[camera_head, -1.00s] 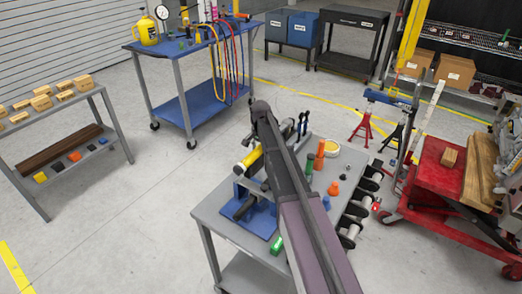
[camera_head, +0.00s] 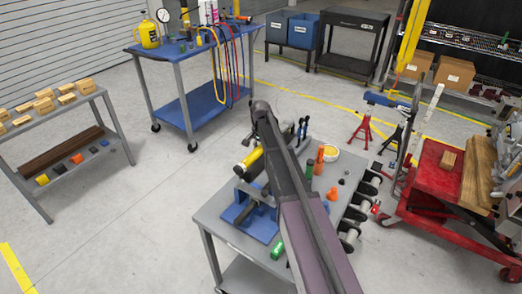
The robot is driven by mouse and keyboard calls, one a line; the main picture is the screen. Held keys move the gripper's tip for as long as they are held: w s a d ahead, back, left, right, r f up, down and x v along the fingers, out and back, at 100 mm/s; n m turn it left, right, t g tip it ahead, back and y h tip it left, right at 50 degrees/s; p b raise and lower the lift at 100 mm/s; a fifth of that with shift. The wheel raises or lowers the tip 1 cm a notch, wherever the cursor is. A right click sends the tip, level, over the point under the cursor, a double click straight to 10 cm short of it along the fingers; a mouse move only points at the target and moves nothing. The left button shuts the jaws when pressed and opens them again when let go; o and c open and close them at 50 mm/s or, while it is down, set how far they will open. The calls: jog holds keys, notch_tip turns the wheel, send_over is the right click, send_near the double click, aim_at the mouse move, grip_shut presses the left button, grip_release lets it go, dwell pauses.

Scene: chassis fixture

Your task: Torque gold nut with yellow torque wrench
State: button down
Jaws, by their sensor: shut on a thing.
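A yellow cylinder with dark ends (camera_head: 252,157), which looks like the torque wrench's handle, shows just left of my arm. It is tilted above the back left of the grey work table (camera_head: 209,216), and my arm hides its right part. A blue fixture (camera_head: 262,229) with a dark shaft stands on the table's left side. I cannot make out the gold nut. My arm rises from the bottom edge across the table and covers its middle. My gripper is hidden behind the arm, so its hold cannot be seen.
A red cart (camera_head: 427,187) stands right, a blue-topped bench (camera_head: 187,47) behind.

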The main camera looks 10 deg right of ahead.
jog(key=shift+r+p, duration=1.95)
jog(key=shift+r, duration=0.2)
notch_tip(320, 180, up, 8)
jog(key=p, duration=0.8)
dwell(1.5)
jog(key=shift+s, duration=0.1)
dwell(0.3)
